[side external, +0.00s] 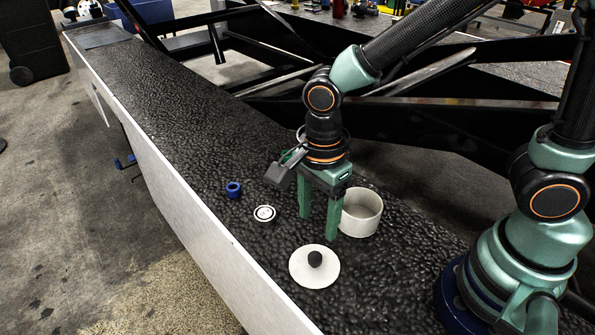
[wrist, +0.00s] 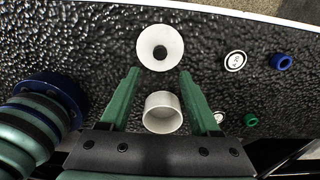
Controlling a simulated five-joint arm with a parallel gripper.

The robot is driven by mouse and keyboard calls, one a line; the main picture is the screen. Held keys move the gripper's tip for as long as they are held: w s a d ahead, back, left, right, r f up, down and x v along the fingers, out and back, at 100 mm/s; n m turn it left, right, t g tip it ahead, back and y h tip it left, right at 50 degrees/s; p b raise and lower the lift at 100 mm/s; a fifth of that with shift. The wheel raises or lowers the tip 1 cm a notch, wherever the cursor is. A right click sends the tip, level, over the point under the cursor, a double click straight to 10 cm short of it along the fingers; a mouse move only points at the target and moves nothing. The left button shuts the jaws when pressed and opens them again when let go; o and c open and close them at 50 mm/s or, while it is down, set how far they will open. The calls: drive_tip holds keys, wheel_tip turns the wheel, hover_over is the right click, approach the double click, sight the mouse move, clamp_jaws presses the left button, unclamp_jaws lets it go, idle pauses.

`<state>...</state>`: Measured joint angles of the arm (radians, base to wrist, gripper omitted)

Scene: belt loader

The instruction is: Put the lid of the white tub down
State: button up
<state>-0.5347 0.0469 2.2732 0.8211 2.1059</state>
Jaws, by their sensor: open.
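The white lid (side external: 314,268) with a black knob lies on the black belt, in front of the white tub. It also shows in the wrist view (wrist: 160,48), beyond my fingertips. The white tub (side external: 361,212) stands upright and uncovered on the belt, just right of my gripper in the side view. In the wrist view the tub (wrist: 162,112) appears between my green fingers. My gripper (side external: 319,226) points down with its fingers apart and nothing between the tips. It is apart from the lid. The exact height of the fingertips above the belt is hard to tell.
On the belt (side external: 165,95) lie a blue ring (side external: 233,189) and a round white-topped piece with a dark rim (side external: 264,214). The wrist view also shows a green ring (wrist: 250,120) and a small white piece (wrist: 219,117). A white side wall (side external: 190,205) edges the belt.

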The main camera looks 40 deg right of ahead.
drive_tip(key=w+d+r+n+t, duration=0.1)
drive_tip(key=d+r+n+t, duration=0.4)
drive_tip(key=d+r+n, duration=0.8)
drive_tip(key=d+n, duration=0.3)
drive_tip(key=n, duration=0.2)
drive_tip(key=shift+w+t, duration=0.25)
drive_tip(key=shift+t, duration=0.05)
